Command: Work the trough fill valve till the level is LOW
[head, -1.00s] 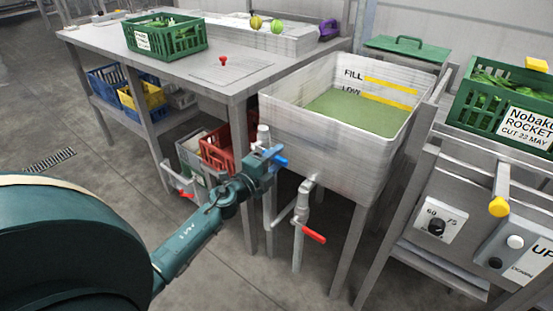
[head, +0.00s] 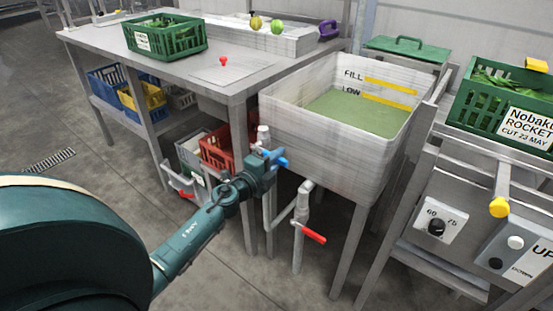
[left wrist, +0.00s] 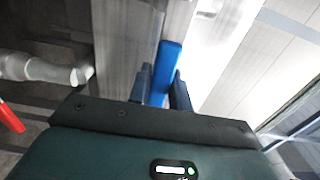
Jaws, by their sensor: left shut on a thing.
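The white trough (head: 310,125) stands right of centre in the head view. Inside, a yellow FILL strip (head: 390,86) sits above a yellow LOW strip (head: 388,101). The green water surface (head: 350,112) lies about at the LOW strip. The blue valve handle (head: 275,158) is on a pipe at the trough's left front corner. My left gripper (head: 262,168) is shut on this handle. In the left wrist view the blue handle (left wrist: 164,72) stands between the two fingers (left wrist: 160,90). The fingers hide part of the valve. My right gripper is not in view.
A red-handled valve (head: 313,235) hangs below the trough. A steel table (head: 190,75) with a green crate (head: 165,36) is at left. At right are another green crate (head: 505,105) and a control panel (head: 435,222). Open floor lies front left.

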